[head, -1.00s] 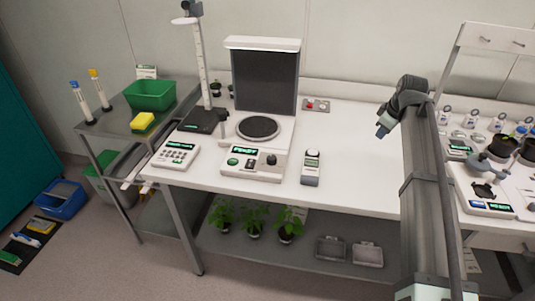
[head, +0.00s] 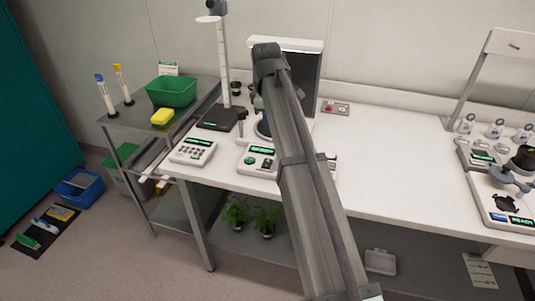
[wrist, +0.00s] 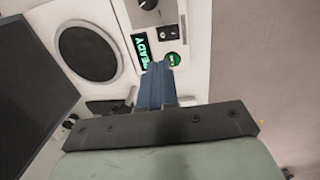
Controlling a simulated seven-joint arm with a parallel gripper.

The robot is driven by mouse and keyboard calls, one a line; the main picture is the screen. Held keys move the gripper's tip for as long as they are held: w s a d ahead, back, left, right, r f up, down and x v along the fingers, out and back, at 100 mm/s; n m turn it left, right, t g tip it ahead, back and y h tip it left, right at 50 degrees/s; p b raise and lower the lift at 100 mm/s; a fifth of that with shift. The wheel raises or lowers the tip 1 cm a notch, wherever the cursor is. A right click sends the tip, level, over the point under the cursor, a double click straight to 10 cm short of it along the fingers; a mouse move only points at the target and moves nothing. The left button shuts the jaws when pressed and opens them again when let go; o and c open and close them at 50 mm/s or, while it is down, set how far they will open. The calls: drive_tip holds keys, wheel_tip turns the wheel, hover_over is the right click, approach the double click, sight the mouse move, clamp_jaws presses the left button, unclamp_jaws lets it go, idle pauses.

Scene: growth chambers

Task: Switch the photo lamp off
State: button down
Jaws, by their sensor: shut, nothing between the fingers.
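The photo station has a pale lamp bar (head: 312,45) above a dark backdrop (head: 308,70), with a round dark turntable (wrist: 87,53) in front. I cannot tell whether the lamp is lit. Its front panel (head: 250,168) shows in the wrist view with a green READY display (wrist: 142,48), a round green button (wrist: 174,58), a small dark switch (wrist: 168,32) and part of a dark knob (wrist: 147,4). My gripper (wrist: 158,68) is shut and empty, its blue fingertips over the panel beside the display and green button. I cannot tell whether they touch. My arm hides part of the station in the head view.
A keypad device (head: 193,150) and a dark-based stand (head: 217,118) are left of the station. A green bin (head: 171,90) stands on the left cart.

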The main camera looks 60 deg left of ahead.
approach(268, 160)
drive_tip(key=f, duration=0.6)
drive_tip(key=shift+w+a+f, duration=0.25)
drive_tip(key=shift+a+f, duration=0.1)
idle(0.3)
